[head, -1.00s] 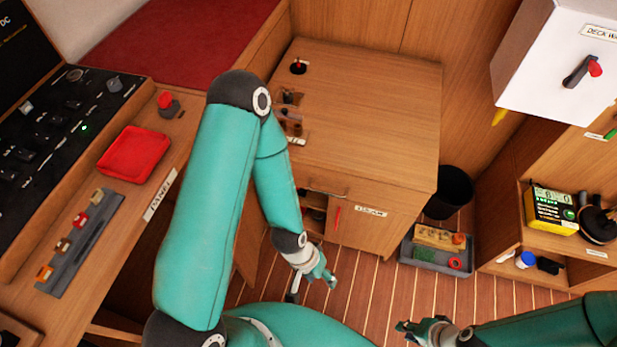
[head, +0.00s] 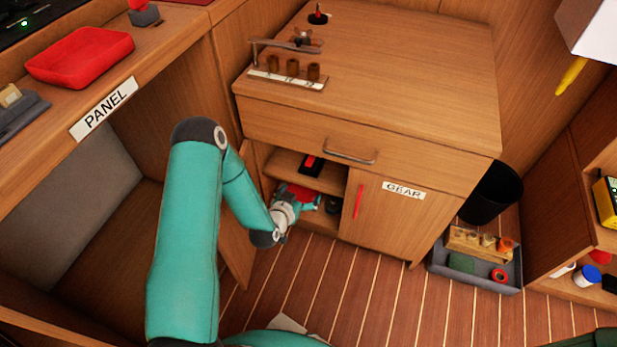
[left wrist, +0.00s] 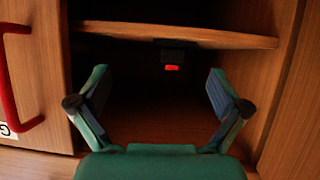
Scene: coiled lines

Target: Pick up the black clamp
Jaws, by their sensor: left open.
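A small black object with a red part (head: 311,165) sits on the shelf in the open left side of the wooden cabinet. It also shows in the left wrist view (left wrist: 172,59), deep in the dark compartment and between the fingers in the picture, but beyond their tips. I cannot make out its shape well enough to be sure it is the black clamp. My left gripper (head: 305,199) is at the cabinet opening. In the left wrist view it (left wrist: 160,95) is open and empty, fingers spread wide. A dark item (head: 332,205) lies lower, partly hidden.
The cabinet shelf (left wrist: 180,36) crosses the wrist view. The closed GEAR door with its red handle (head: 358,200) borders the opening; an open door (head: 237,225) stands on the other side. A grey tray (head: 475,277) and black bin (head: 490,190) stand at right.

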